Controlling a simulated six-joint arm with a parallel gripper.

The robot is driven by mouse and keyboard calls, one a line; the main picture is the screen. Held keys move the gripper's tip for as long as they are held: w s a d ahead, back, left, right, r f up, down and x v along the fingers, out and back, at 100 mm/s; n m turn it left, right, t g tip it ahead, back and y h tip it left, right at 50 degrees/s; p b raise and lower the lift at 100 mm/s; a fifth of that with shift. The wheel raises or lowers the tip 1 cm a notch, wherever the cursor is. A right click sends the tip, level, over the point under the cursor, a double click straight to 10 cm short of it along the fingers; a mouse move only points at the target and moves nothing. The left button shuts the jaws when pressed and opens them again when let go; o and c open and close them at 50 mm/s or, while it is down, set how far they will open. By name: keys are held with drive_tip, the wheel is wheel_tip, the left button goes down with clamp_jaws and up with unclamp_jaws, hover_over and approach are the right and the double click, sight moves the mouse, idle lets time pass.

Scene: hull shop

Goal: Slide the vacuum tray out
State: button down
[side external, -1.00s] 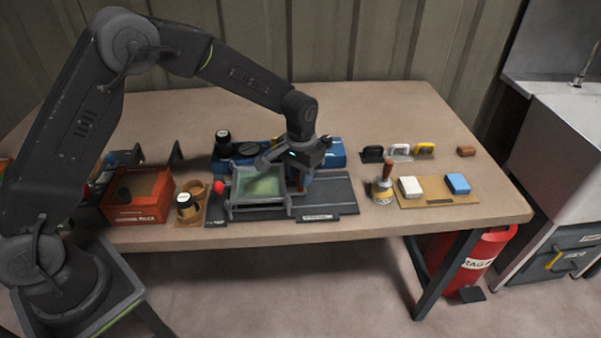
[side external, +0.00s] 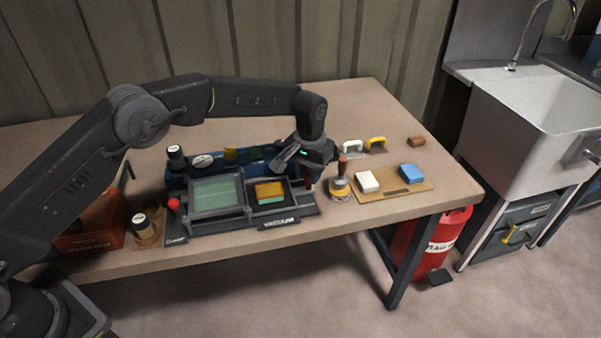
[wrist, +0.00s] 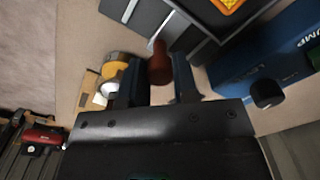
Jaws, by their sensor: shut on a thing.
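The vacuum tray (side external: 290,190) is a dark tray holding an orange and teal piece (side external: 269,191), and it lies to the right of a framed greenish window (side external: 217,193). Part of the tray (wrist: 172,22) and a bit of the orange piece (wrist: 231,4) show at the top of the wrist view. My gripper (side external: 307,174) is at the tray's right end. In the wrist view my gripper (wrist: 158,76) is shut on the reddish-brown handle (wrist: 158,60), one dark finger on each side. The handle's lower part (side external: 307,184) shows below my gripper in the side view.
A blue pump box (side external: 180,182) runs behind the tray. A yellow-banded jar (side external: 340,192) stands close to the right of my gripper. Beyond it a board (side external: 390,189) carries a white block (side external: 366,181) and a blue block (side external: 411,173). A red-knobbed post (side external: 174,204) stands left.

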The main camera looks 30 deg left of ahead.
drive_tip(key=shift+w, duration=0.1)
drive_tip(key=c, duration=1.2)
unclamp_jaws()
drive_tip(key=shift+o, duration=0.2)
drive_tip(key=shift+r, duration=0.15)
wheel_tip(320, 180, up, 14)
drive_tip(key=shift+f, duration=0.2)
